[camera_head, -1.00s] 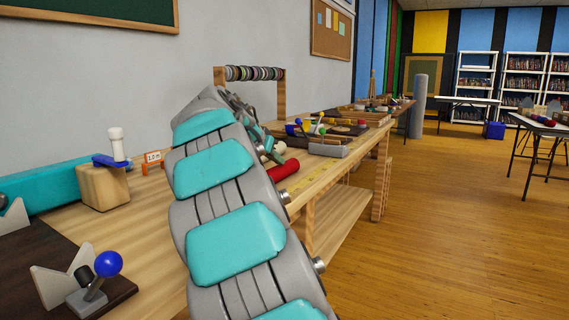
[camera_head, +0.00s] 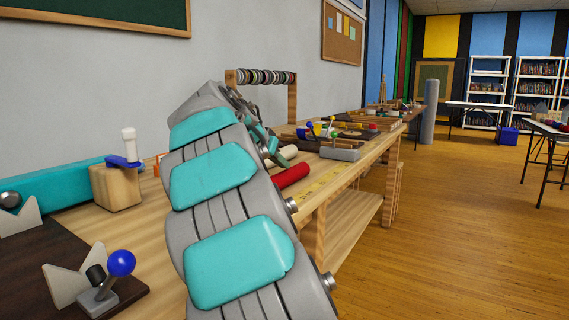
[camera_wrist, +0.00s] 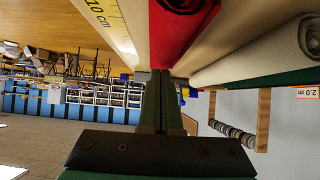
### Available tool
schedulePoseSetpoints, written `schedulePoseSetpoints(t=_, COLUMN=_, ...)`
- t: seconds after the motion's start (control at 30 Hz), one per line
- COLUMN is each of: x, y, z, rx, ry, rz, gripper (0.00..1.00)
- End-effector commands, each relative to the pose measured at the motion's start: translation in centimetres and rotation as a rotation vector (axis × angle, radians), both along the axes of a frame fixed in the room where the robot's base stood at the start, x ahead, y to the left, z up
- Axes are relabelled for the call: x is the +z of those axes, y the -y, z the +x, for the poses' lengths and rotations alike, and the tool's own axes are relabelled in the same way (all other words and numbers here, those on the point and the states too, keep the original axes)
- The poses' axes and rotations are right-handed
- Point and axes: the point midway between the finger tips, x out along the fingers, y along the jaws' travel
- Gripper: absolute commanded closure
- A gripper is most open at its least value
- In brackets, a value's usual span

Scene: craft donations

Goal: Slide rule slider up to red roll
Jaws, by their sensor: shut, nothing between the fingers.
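The red roll (camera_head: 292,175) lies on the wooden workbench just right of my arm. In the wrist view the red roll (camera_wrist: 176,38) runs from the top edge to just beyond my fingertips. The yellow rule (camera_head: 318,186) lies along the bench's front edge, beside the red roll.
A wooden block (camera_head: 116,187) and a blue-knobbed lever (camera_head: 121,263) are at left.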

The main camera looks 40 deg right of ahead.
Motion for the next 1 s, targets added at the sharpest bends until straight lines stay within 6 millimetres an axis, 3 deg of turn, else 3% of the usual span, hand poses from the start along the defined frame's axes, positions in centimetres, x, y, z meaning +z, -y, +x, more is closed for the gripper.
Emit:
schedulePoseSetpoints(t=0.2, x=0.3, y=-4.4, z=-1.8, rx=0.003, ry=0.004, rz=-0.006, gripper=1.0)
schedulePoseSetpoints(t=0.43, x=0.3, y=-7.8, z=-3.2, rx=0.003, ry=0.005, rz=-0.008, gripper=1.0)
schedulePoseSetpoints(t=0.6, x=0.3, y=-8.9, z=-3.7, rx=0.001, ry=0.004, rz=-0.005, gripper=1.0)
schedulePoseSetpoints(t=1.0, x=0.6, y=-9.2, z=-4.1, rx=-0.005, ry=0.027, rz=0.024, gripper=1.0)
